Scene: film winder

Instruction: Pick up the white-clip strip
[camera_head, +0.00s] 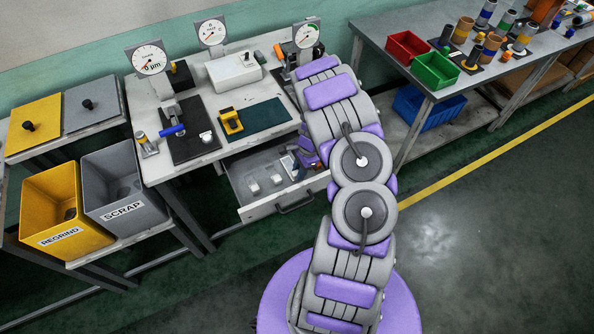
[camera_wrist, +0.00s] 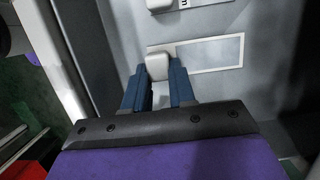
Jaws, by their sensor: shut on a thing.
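In the wrist view my gripper (camera_wrist: 158,78) points down into an open drawer, with its two blue fingers closed on a white clip (camera_wrist: 157,62). A pale, clear-looking rectangular strip (camera_wrist: 205,55) with a light outline lies just beyond and to the right of the clip. I cannot tell whether the strip lies flat on the drawer floor. In the head view my gripper (camera_head: 303,156) is over the right part of the drawer (camera_head: 262,211), partly hidden by my arm, and the held clip cannot be made out there.
Other small white blocks (camera_head: 253,186) lie in the drawer, left of my gripper. The bench (camera_head: 265,95) above carries dial gauges, a white box (camera_head: 233,71) and a dark green mat (camera_head: 255,118). Yellow and grey bins (camera_head: 125,197) stand left; a second table is at right.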

